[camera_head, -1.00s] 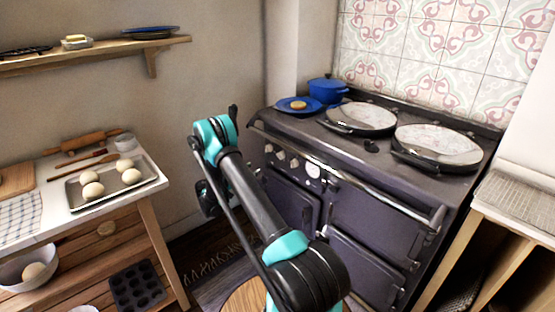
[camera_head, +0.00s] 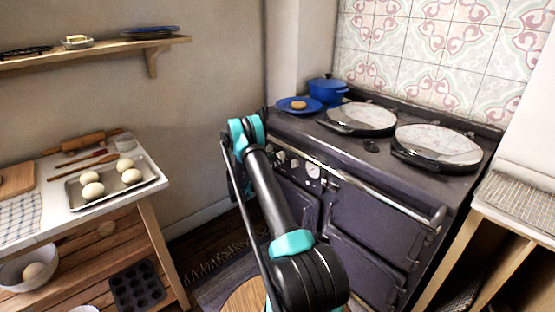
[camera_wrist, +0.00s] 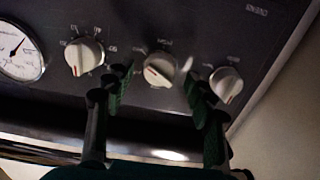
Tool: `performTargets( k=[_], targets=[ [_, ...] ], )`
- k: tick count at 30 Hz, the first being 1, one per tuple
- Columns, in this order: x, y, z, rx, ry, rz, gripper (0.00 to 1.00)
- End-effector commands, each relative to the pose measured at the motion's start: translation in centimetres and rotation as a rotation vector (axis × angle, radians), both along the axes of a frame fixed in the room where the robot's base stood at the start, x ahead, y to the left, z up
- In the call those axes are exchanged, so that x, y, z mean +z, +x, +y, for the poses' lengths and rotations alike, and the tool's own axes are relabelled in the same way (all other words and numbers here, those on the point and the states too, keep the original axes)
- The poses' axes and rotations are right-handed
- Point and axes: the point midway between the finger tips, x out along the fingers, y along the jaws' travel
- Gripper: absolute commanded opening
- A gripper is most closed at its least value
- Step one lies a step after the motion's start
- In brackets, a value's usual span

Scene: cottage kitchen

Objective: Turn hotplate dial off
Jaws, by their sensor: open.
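The range cooker (camera_head: 375,225) stands against the tiled wall, with its dials on the front panel. In the wrist view three white dials with red marks show: a left dial (camera_wrist: 84,56), a middle dial (camera_wrist: 159,69) and a right dial (camera_wrist: 226,84). My gripper (camera_wrist: 158,88) is open, its two dark green fingers on either side of the middle dial. I cannot tell if they touch it. Which dial is the hotplate's is unclear; the labels are too blurred. In the head view my arm hides the gripper and part of the dial panel.
A round gauge (camera_wrist: 20,50) is left of the dials. A metal rail (camera_head: 370,190) runs along the cooker's front. A blue pot (camera_head: 327,91) and a blue plate (camera_head: 299,106) stand on the cooker top. A wooden table (camera_head: 150,208) is at left.

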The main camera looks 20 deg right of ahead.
Motion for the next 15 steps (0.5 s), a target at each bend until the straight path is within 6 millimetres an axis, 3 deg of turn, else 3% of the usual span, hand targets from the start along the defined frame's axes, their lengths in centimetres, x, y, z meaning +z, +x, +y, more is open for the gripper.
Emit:
performTargets(
  k=[6,15],
  targets=[
    [0.0,0.5,-1.6,-0.001,0.0,0.0,0.55],
    [0.0,0.6,-1.7,0.0,0.0,0.0,0.55]
  ],
)
